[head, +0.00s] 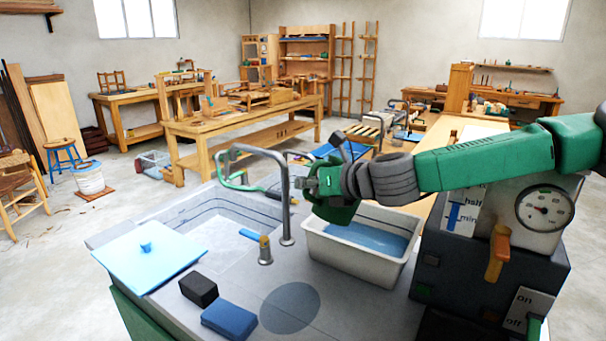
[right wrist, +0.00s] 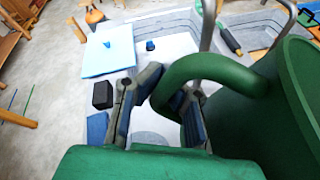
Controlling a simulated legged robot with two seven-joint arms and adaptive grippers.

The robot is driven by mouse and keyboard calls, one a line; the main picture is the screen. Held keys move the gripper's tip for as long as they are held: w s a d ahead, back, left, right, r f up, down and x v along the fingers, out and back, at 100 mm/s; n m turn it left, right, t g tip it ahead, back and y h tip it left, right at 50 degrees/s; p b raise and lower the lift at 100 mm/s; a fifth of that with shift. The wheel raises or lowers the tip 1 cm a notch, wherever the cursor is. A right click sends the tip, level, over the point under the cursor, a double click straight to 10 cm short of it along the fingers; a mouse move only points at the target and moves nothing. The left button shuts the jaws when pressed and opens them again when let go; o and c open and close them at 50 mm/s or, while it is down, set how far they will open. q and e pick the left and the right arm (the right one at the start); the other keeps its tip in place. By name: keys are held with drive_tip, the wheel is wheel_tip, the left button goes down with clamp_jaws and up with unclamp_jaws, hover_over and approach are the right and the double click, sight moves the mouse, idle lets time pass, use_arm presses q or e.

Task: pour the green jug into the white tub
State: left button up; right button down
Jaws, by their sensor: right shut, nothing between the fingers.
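The green jug (head: 335,212) is just below my right gripper (head: 310,183), by the back left edge of the white tub (head: 352,264). The jug is mostly hidden by my arm, so its tilt is hard to tell. The tub holds a bluish liquid. In the right wrist view the jug (right wrist: 262,125) fills the right side, and its looped handle reaches in front of my right gripper's fingers (right wrist: 158,112). The fingers are shut with nothing held between them, the handle close by. My left gripper is not in view.
A bent metal tap (head: 287,205) stands left of the tub over a sunken basin. A light blue board (head: 150,262), a black block (head: 198,290) and a blue block (head: 229,318) lie at the left front. A dark box with a dial (head: 544,210) stands right of the tub.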

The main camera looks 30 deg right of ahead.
drive_tip(key=f+n+h, duration=0.3)
drive_tip(key=f+n, duration=0.1)
drive_tip(key=shift+w+d, duration=0.1)
drive_tip(key=shift+d, duration=0.25)
idle(0.3)
drive_tip(key=shift+f, duration=0.1)
